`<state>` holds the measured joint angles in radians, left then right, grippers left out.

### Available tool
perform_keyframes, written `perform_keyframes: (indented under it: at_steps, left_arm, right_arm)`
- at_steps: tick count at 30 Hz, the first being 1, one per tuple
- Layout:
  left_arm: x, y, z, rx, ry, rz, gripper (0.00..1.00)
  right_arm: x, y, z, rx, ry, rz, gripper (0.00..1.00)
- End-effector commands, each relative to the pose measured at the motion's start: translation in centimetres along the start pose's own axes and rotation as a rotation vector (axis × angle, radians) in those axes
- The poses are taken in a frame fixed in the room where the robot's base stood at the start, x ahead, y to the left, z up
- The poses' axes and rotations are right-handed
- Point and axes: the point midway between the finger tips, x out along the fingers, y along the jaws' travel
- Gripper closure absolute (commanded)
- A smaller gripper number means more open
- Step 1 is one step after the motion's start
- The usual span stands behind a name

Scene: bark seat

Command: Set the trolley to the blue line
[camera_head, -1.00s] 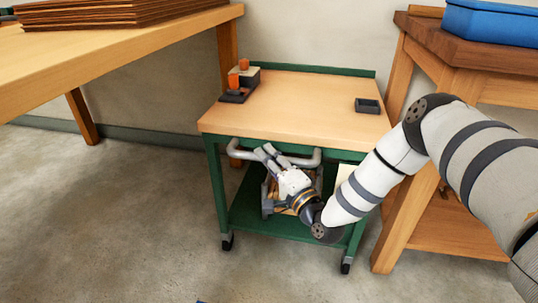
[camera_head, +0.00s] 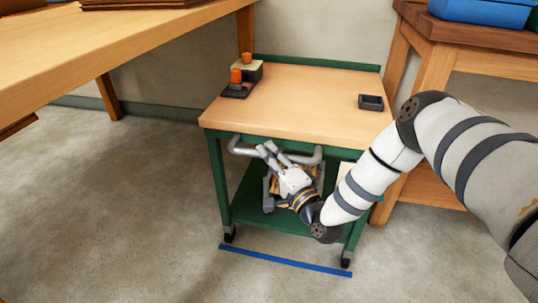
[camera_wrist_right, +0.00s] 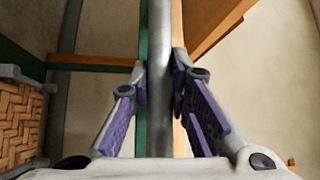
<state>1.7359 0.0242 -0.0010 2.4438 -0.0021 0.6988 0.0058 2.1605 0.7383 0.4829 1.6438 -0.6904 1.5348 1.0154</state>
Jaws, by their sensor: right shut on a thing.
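The trolley (camera_head: 290,115) has a green frame, a light wood top and dark castors. It stands in the middle of the head view. A grey tubular handle (camera_head: 240,150) runs along its near side. My right gripper (camera_head: 268,150) is shut on this handle; in the right wrist view its purple-padded fingers (camera_wrist_right: 159,90) lie on both sides of the grey bar (camera_wrist_right: 160,50). A blue line (camera_head: 285,261) crosses the floor just in front of the trolley's near castors. The right castor is close to the line's right end. My left gripper is not in view.
A long wooden table (camera_head: 100,50) stands at the left. A wooden workbench (camera_head: 445,50) with a blue box (camera_head: 485,10) stands close on the right. Orange-topped items (camera_head: 242,75) and a small dark tray (camera_head: 371,102) sit on the trolley. The floor at the left is clear.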

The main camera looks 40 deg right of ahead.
Motion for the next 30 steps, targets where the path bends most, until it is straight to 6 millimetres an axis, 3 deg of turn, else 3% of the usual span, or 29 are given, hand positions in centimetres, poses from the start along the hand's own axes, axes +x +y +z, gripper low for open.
perform_keyframes:
  at_steps: [15,16,18,19,27,30]
  left_arm:
    - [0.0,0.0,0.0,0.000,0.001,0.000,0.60]
    - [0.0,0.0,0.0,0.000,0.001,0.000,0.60]
    - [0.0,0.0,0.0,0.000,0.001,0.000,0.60]
    - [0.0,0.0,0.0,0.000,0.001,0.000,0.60]
    - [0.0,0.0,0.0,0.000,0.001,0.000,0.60]
    - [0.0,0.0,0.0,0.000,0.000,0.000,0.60]
  right_arm:
    - [0.0,0.1,0.0,-0.002,0.001,0.003,1.00]
    - [0.0,0.1,0.0,-0.002,0.001,0.003,0.80]
    - [0.0,0.1,0.0,-0.002,0.001,0.002,0.65]
    - [0.0,0.1,0.0,-0.001,0.001,0.002,0.62]
    - [-0.1,0.0,-0.1,-0.001,0.001,0.000,0.62]
    - [-1.1,0.1,-0.1,0.000,0.002,0.003,0.62]
